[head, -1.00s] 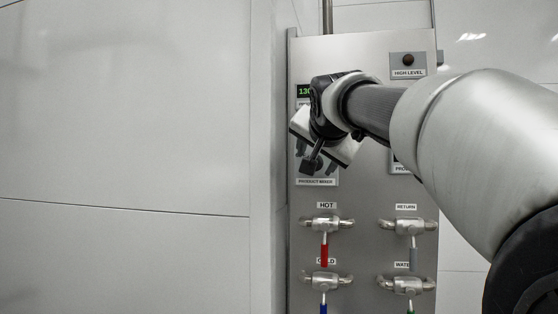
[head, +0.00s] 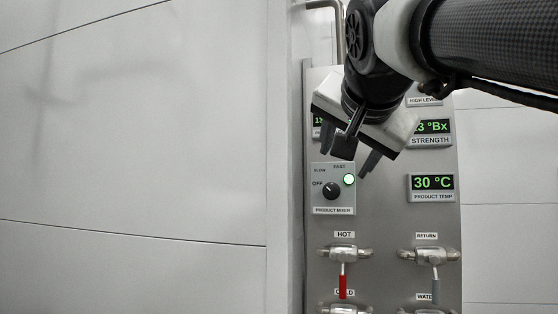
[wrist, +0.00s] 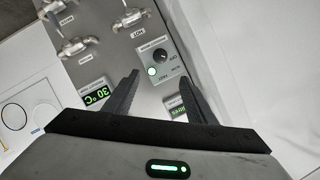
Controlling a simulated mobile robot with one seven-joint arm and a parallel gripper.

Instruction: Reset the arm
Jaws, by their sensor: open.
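My gripper (head: 357,155) is at the upper middle of the head view, in front of the upper part of a metal control panel (head: 385,225). Its two dark fingers point down and are apart, with nothing between them. In the wrist view my gripper (wrist: 158,97) also shows its fingers spread, with the panel beyond them. My arm comes in from the upper right of the head view. The gripper hides part of the displays at the panel's top. I cannot tell the exact gap to the panel.
The product mixer knob (head: 332,191) has a lit green lamp (head: 349,180) beside it. A product temp display (head: 432,183) reads 30 °C. Below are the red-handled HOT valve (head: 343,270) and the grey-handled RETURN valve (head: 435,272). A bare pale wall (head: 130,150) fills the left.

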